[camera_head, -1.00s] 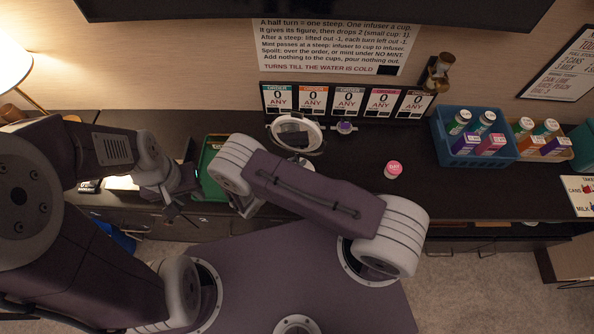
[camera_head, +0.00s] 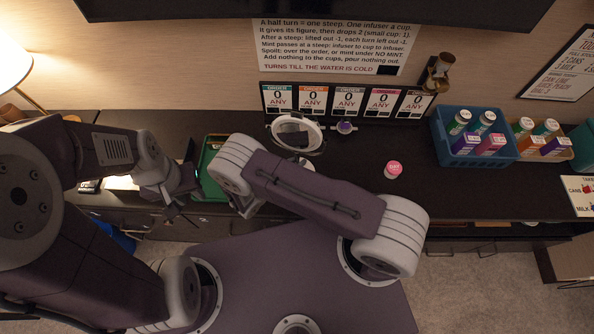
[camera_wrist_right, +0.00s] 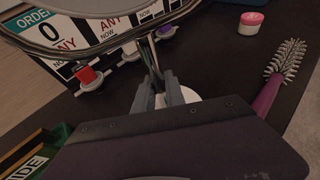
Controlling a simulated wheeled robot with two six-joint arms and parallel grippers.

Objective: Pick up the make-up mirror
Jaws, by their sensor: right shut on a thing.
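The make-up mirror (camera_head: 297,120) is a round, light-rimmed mirror near the back of the dark counter, below the order cards. In the right wrist view, its rim (camera_wrist_right: 78,52) fills the top left and its thin metal stem (camera_wrist_right: 151,60) runs down between my fingers. A white round base (camera_wrist_right: 186,95) shows behind them. My right gripper (camera_wrist_right: 161,93) is shut on the stem; in the head view my own arm hides most of it. My left gripper (camera_head: 172,210) hangs at the left over the counter's front edge, away from the mirror; its opening is unclear.
A green tray (camera_head: 211,185) is left of the mirror. A small purple-topped item (camera_head: 345,128) stands close to its right. A pink-lidded jar (camera_head: 393,169) and a purple-handled brush (camera_wrist_right: 268,95) are farther right. A blue crate (camera_head: 447,157) holds bottles and boxes.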

